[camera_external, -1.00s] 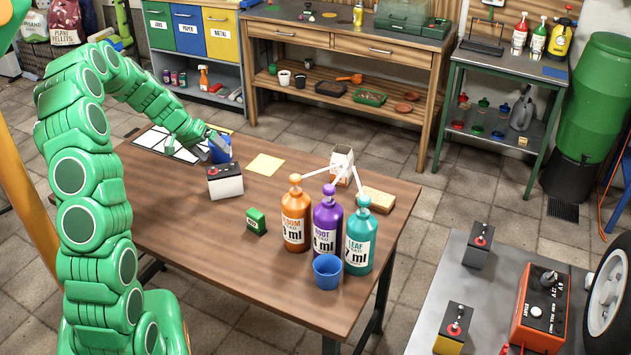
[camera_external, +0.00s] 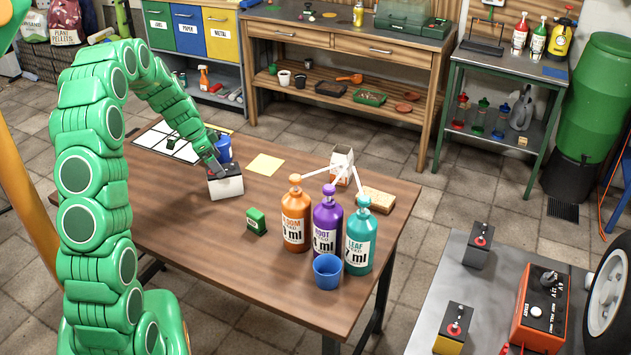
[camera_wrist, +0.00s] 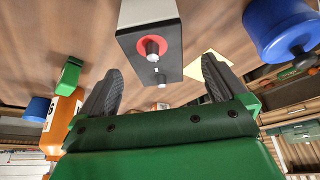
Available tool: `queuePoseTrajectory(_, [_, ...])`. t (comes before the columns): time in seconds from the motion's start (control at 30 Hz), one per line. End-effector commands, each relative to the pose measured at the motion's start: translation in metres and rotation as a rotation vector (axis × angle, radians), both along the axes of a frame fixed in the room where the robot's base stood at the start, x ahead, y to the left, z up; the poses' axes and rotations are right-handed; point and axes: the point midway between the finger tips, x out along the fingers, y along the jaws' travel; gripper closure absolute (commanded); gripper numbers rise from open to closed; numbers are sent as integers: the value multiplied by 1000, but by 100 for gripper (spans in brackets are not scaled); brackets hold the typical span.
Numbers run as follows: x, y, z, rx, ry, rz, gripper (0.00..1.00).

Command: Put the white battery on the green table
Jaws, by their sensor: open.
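The white battery (camera_external: 226,186), with a dark grey top and a red-ringed terminal, stands upright on the brown table (camera_external: 180,222). It shows at the top centre of the wrist view (camera_wrist: 150,42), top face towards the camera. My gripper (camera_external: 214,168) is open and empty, at the battery's top back-left edge in the external view. In the wrist view its dark fingers (camera_wrist: 161,70) are spread with the battery's near end between their tips; I cannot tell whether they touch. The green table (camera_external: 507,65) stands at the back right, with bottles and a blue pad on top.
A blue container (camera_external: 223,149) stands just behind the battery. Two smaller batteries (camera_external: 479,244) sit on a grey surface. The green table's top has bare patches.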

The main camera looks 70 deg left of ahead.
Motion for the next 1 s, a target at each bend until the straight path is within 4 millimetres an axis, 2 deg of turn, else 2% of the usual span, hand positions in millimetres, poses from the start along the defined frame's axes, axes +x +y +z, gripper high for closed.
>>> queuePoseTrajectory(0.4, [16, -5, -44, -4, 1, 2, 1])
queuePoseTrajectory(0.77, [18, -4, -49, 0, -1, 2, 1])
queuePoseTrajectory(1.0, [18, -4, -49, 0, -1, 2, 36])
